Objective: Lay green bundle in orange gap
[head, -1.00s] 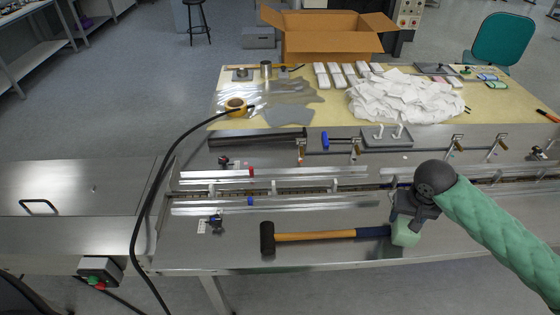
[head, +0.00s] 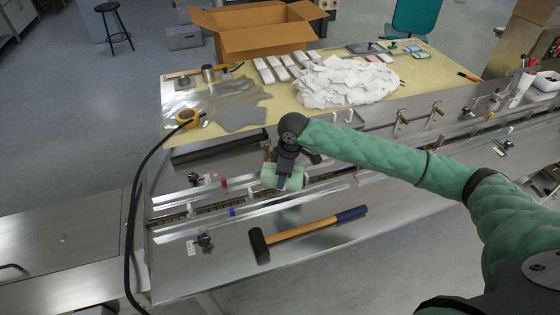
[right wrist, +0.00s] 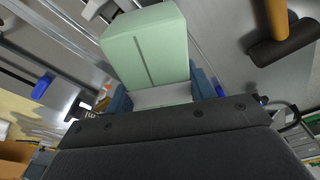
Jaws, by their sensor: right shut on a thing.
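The pale green bundle (head: 283,180) is in my right gripper (head: 286,166), over the railed lane (head: 325,192) on the steel machine top. In the right wrist view the bundle (right wrist: 148,52) is a block with a seam line, sitting between blue-grey fingers (right wrist: 163,94). The gripper is shut on it. I cannot tell how far the bundle is above the lane, and it hides part of the lane beneath. I cannot make out an orange-marked gap for certain. My left gripper is not in view.
A mallet (head: 308,229) lies on the steel top in front of the lane. Red and blue clamps (head: 232,211) sit along the rails. A black cable crosses at left.

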